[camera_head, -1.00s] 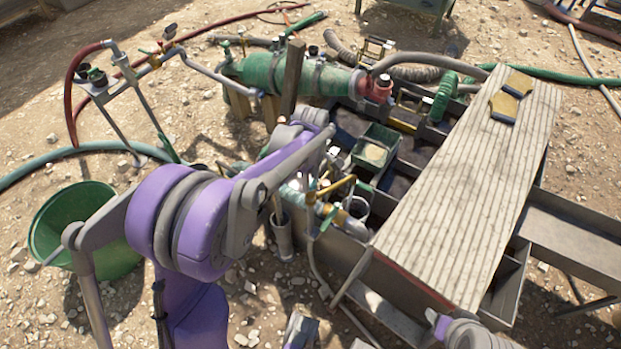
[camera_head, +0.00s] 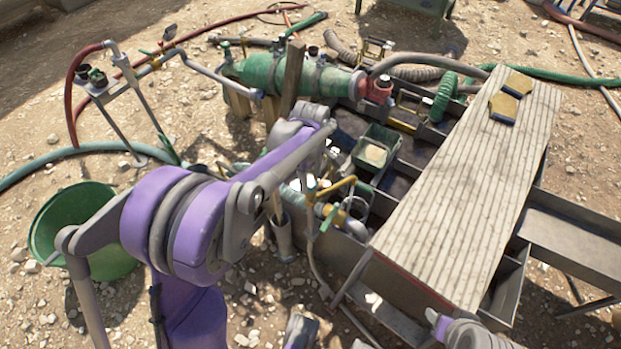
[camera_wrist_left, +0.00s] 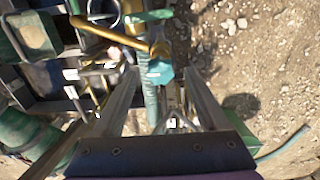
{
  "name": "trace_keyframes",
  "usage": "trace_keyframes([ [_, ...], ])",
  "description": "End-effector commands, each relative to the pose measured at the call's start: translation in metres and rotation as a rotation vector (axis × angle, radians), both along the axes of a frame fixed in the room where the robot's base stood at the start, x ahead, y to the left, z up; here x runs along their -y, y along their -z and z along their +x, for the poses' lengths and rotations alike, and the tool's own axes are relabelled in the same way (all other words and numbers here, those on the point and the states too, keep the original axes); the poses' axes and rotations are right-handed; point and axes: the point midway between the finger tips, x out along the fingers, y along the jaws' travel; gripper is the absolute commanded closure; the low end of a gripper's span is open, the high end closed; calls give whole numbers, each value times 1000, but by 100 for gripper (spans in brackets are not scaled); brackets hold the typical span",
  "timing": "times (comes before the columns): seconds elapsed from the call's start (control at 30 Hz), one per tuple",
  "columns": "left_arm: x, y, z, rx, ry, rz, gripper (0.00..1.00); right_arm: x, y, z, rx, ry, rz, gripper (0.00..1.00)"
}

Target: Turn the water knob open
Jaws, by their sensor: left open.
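A teal fitting (camera_wrist_left: 160,72) on an upright pipe sits between the fingertips of my left gripper (camera_wrist_left: 158,82) in the left wrist view. It may be the water knob. The fingers are spread apart, with one on each side of it; I cannot tell whether either touches. A brass pipe (camera_wrist_left: 125,38) runs up to the fitting, and a green handle (camera_wrist_left: 150,16) lies beyond. In the head view the brass pipe (camera_head: 338,187) and green handle (camera_head: 328,218) show beside the tank, while my left forearm hides most of the gripper.
A wooden plank top (camera_head: 455,190) covers the right side of the metal tank. A green cylinder (camera_head: 290,76) with a red end lies behind. A green bucket (camera_head: 70,225) stands at left. Hoses cross the stony ground.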

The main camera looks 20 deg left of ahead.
Motion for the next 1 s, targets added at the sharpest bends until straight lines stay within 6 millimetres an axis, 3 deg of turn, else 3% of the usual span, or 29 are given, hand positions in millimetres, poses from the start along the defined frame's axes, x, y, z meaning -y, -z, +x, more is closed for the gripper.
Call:
trace_keyframes([
  [0.2,0,-47,0,1,0,0,24,0,-11,0,4,0,0,48],
  [0.43,0,-84,0,1,-1,0,24,0,-18,0,6,0,0,48],
  [0.6,0,-94,0,0,-1,0,24,0,-19,0,6,0,0,48],
  [1.0,0,-94,0,0,-1,0,24,0,-19,0,6,0,0,48],
])
